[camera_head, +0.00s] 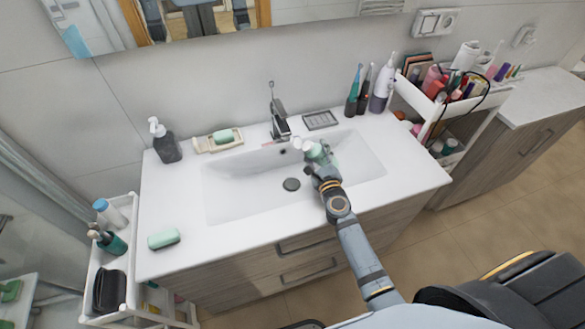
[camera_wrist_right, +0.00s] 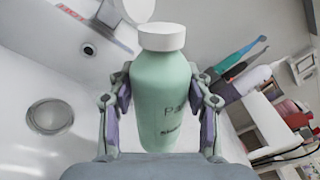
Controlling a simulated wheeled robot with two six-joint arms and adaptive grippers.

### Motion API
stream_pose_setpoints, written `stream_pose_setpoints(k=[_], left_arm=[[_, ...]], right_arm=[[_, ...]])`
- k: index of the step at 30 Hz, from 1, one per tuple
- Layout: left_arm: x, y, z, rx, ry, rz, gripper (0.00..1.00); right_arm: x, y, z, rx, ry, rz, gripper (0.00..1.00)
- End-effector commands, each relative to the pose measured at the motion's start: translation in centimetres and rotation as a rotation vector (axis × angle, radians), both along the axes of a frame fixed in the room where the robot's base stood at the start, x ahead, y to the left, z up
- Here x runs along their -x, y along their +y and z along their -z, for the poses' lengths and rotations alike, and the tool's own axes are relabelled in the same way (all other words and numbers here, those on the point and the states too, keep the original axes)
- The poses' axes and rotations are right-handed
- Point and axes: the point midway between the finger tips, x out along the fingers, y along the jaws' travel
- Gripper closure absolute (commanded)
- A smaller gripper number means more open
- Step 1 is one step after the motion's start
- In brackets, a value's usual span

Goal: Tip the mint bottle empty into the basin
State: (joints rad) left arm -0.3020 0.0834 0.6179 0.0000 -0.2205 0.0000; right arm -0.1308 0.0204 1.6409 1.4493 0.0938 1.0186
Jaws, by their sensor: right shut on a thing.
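The mint bottle (camera_wrist_right: 160,105), pale green with a white cap-like top (camera_wrist_right: 162,37), is held between the two fingers of my right gripper (camera_wrist_right: 160,108), one on each side. In the head view the bottle (camera_head: 316,150) is small and partly hidden by my right gripper (camera_head: 322,165), over the back right part of the white basin (camera_head: 235,190). Its white end points away from my arm, toward the back wall. I cannot tell its exact tilt, and no liquid shows. The basin also fills the left of the wrist view (camera_wrist_right: 35,80). My left gripper is not in view.
The tap (camera_head: 279,115) stands behind the basin, close left of the bottle. A soap dish (camera_head: 205,146), dark pump bottle (camera_head: 165,142) and green soap (camera_head: 163,238) are on the left. Toothbrushes (camera_head: 357,90) and a full white cart (camera_head: 415,97) are on the right.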

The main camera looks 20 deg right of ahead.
Motion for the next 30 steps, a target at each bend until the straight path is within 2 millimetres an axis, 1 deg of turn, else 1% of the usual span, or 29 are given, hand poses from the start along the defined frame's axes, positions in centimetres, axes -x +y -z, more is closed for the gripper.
stream_pose_setpoints(k=[1,11,13,18,21,25,30], left_arm=[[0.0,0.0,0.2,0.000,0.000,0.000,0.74],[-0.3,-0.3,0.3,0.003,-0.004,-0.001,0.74],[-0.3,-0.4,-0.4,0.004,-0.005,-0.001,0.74],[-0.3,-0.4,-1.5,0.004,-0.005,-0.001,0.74],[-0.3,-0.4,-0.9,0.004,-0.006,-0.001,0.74],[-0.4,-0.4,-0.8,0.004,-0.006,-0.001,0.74],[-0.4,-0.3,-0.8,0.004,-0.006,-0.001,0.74]], right_arm=[[0.0,0.0,0.3,0.029,0.005,0.001,0.83],[0.3,-0.3,1.3,0.242,0.034,0.002,0.83],[0.3,-0.3,0.7,0.286,0.041,0.002,0.83],[0.4,-0.5,0.1,0.396,0.058,0.001,0.83],[0.4,-0.5,0.9,0.459,0.067,0.002,0.83],[0.4,-0.6,1.3,0.544,0.079,0.003,0.83],[0.2,0.6,1.7,0.651,0.095,0.002,0.83]])
